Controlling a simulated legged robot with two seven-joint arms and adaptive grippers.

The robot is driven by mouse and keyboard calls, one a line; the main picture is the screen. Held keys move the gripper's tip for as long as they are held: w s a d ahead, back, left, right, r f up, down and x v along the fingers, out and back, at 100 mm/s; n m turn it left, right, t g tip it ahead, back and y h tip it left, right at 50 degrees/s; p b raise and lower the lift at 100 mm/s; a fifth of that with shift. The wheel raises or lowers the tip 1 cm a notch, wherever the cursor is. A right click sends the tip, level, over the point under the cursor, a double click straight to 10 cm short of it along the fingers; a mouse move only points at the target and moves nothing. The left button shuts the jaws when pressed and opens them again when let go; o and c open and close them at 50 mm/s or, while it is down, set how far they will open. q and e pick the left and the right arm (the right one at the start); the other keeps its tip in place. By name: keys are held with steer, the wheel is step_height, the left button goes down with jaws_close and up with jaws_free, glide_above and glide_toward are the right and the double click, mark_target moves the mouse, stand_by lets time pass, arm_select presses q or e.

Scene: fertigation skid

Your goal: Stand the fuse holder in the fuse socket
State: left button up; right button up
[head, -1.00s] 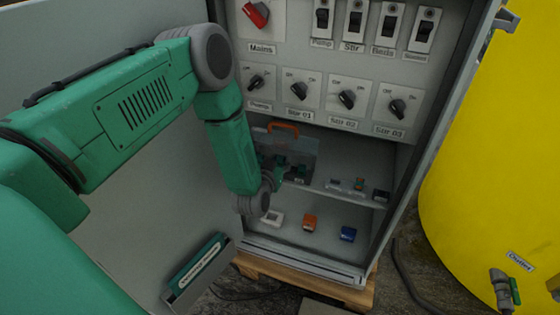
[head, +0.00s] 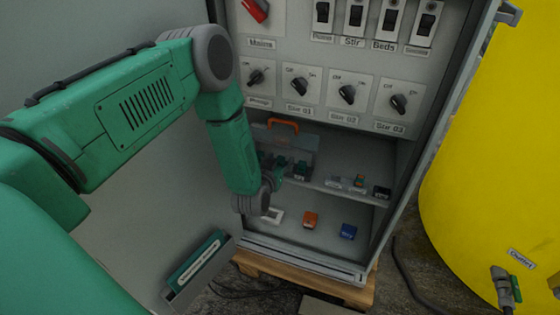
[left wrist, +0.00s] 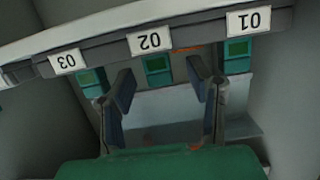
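My left gripper (left wrist: 163,78) is open in the left wrist view, with two dark fingers apart and nothing seen between them. They point at a row of small green blocks under labels 03, 02 and 01. The middle green block (left wrist: 157,68), under 02, lies in line with the gap. In the head view my left gripper (head: 274,180) is small and partly hidden by its wrist, at the cabinet's shelf near dark green blocks (head: 301,169). I cannot tell which small part is the fuse holder or which is the fuse socket. My right gripper is out of view.
Small blocks (head: 359,183) stand on the shelf's right. A white frame-like piece (head: 274,215), an orange block (head: 310,220) and a blue block (head: 348,231) sit on the cabinet floor. An orange-handled case (head: 285,124) is behind. Switch panel (head: 320,65) hangs above; yellow tank (head: 495,150) stands right.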

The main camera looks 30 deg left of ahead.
arm_select(q)
steer(key=v, duration=1.2)
stand_by(0.5)
steer(key=s+d+r+m+g+h+p, duration=0.1)
steer(key=s+d+g+p, duration=0.2)
steer(key=s, duration=1)
steer(key=s+d+r+m+g+h+p, duration=0.1)
steer(key=s+d+m+g+h+p, duration=0.1)
steer(key=s+g+p, duration=0.6)
steer(key=s+d+g, duration=0.1)
steer(key=s+g, duration=0.2)
steer(key=s, duration=0.3)
steer(key=shift+r+h, duration=0.15)
steer(key=shift+h, duration=0.15)
